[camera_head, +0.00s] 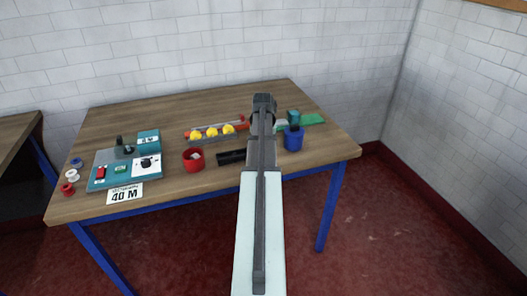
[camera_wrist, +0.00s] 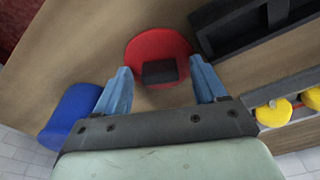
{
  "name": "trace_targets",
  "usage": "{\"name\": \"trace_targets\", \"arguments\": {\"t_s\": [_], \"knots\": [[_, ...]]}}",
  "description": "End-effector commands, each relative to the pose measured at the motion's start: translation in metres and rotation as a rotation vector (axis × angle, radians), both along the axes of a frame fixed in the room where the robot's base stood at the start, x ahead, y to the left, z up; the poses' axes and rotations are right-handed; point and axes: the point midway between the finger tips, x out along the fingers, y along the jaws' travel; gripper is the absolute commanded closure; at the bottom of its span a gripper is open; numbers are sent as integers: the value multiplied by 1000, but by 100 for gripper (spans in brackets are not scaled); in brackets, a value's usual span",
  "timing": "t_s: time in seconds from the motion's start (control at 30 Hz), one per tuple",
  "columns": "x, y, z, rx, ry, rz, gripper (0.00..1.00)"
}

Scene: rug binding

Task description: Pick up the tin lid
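The tin lid, a red disc with a dark square knob (camera_wrist: 150,48), lies on the wooden table in the wrist view. My arm hides it in the head view. My gripper (camera_wrist: 161,74) is open, with its blue fingers spread to either side of the knob and nothing held. The fingertips overlap the near part of the lid in the picture; I cannot tell how far above it they are. An open red tin (camera_head: 193,161) with something pale inside stands on the table to the left of my arm in the head view.
A blue cup (camera_head: 293,139) stands close to my gripper and also shows in the wrist view (camera_wrist: 70,117). A black tray (camera_wrist: 235,25) lies beside the lid. Yellow pieces (camera_head: 212,132) sit in a rack. A teal machine (camera_head: 125,168) and spools are at the left.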

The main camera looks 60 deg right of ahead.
Motion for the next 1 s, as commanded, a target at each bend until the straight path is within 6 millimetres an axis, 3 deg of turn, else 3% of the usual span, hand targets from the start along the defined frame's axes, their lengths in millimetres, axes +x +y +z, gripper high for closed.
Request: {"name": "trace_targets", "arguments": {"t_s": [0.07, 0.6, 0.87, 1.0], "knots": [[0, 0, 0, 0, 0, 0, 37], [0, 0, 0, 0, 0, 0, 88], [0, 0, 2, 0, 0, 0, 88], [0, 0, 12, -1, 0, 0, 88]]}}
